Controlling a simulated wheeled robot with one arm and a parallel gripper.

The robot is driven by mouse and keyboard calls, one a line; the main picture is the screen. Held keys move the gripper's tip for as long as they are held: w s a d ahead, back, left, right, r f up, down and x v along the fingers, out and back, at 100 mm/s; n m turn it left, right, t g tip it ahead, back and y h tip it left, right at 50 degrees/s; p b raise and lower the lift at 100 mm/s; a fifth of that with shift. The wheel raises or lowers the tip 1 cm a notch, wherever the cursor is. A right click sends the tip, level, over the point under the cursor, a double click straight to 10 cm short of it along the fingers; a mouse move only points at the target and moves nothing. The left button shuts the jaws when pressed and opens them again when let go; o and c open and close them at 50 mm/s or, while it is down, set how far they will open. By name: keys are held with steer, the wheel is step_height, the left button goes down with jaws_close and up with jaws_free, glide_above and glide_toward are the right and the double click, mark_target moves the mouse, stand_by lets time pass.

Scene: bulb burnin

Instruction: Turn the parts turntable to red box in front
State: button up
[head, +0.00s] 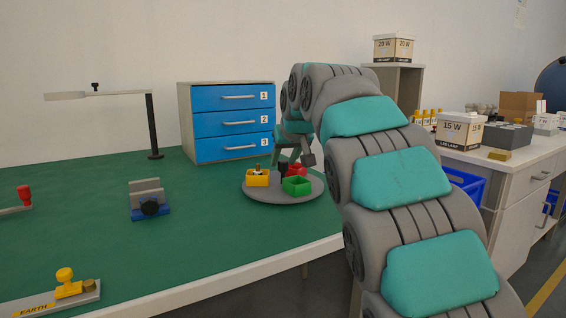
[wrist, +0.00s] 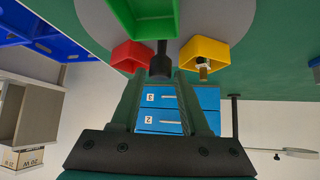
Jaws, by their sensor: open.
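The parts turntable (head: 283,199) is a round grey disc near the table's right front edge. On it, the green box (head: 296,187) sits at the front, the yellow box (head: 257,179) at the left and the red box (head: 298,169) at the back right, partly hidden. A black upright post (head: 283,169) stands among them. My gripper (head: 296,160) is low at the back of the disc. In the wrist view, its open fingers (wrist: 160,78) point at the post (wrist: 161,60), between the red box (wrist: 131,55) and yellow box (wrist: 205,52); I cannot tell whether they surround it.
A blue three-drawer cabinet (head: 232,123) stands behind the turntable. A black lamp post (head: 153,125) and a blue-based holder (head: 150,208) are to the left. My arm covers the area right of the disc. The green table between holder and turntable is clear.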

steer(key=shift+x, duration=0.9)
steer(key=shift+c, duration=0.2)
jaws_close()
stand_by(0.5)
